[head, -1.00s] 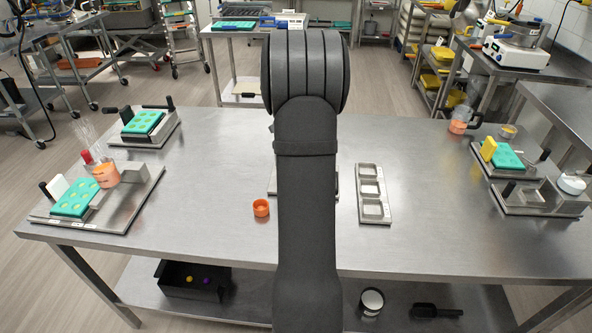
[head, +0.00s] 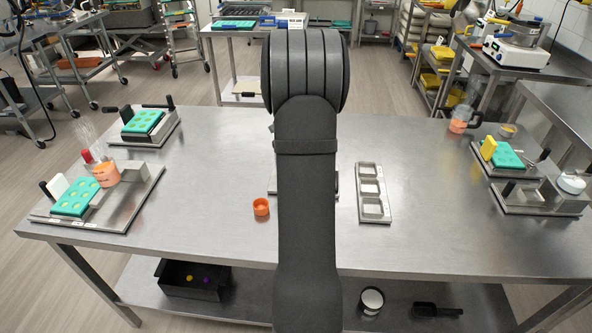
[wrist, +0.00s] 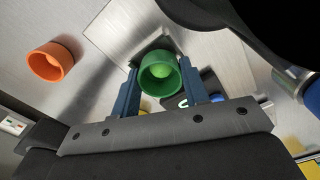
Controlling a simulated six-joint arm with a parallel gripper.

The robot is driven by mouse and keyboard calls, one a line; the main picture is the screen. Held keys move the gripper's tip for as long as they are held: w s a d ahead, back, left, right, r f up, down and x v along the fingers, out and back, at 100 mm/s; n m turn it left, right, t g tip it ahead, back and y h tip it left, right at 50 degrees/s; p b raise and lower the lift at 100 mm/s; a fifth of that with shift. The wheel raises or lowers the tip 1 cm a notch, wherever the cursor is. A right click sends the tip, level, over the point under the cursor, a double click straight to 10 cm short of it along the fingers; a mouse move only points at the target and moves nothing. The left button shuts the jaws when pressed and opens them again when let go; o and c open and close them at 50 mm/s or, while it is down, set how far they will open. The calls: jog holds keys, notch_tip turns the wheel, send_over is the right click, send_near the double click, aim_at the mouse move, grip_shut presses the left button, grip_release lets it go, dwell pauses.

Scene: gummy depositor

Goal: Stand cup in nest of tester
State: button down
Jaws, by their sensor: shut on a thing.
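In the wrist view my gripper (wrist: 160,98) is shut on a green cup (wrist: 146,83), which sits between its two blue fingers. A small lighter-green round shape shows inside the cup. Beyond the cup is a pale metal plate (wrist: 115,28) with a dark recess-like patch behind the cup, which looks like part of the tester. The cup hides much of that patch, so I cannot tell whether the cup touches it. In the head view my arm hides the gripper, the green cup and most of this metal piece.
An orange cup (head: 261,207) stands on the table left of my arm; it also shows in the wrist view (wrist: 50,62). A metal tray with square pockets (head: 388,193) lies to the right. Mould stations stand at both table ends. The table (head: 440,220) between is largely clear.

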jog(key=shift+s+f, duration=0.1)
jog(key=shift+f, duration=0.05)
jog(key=c, duration=0.7)
grip_release()
jog(key=shift+f, duration=0.1)
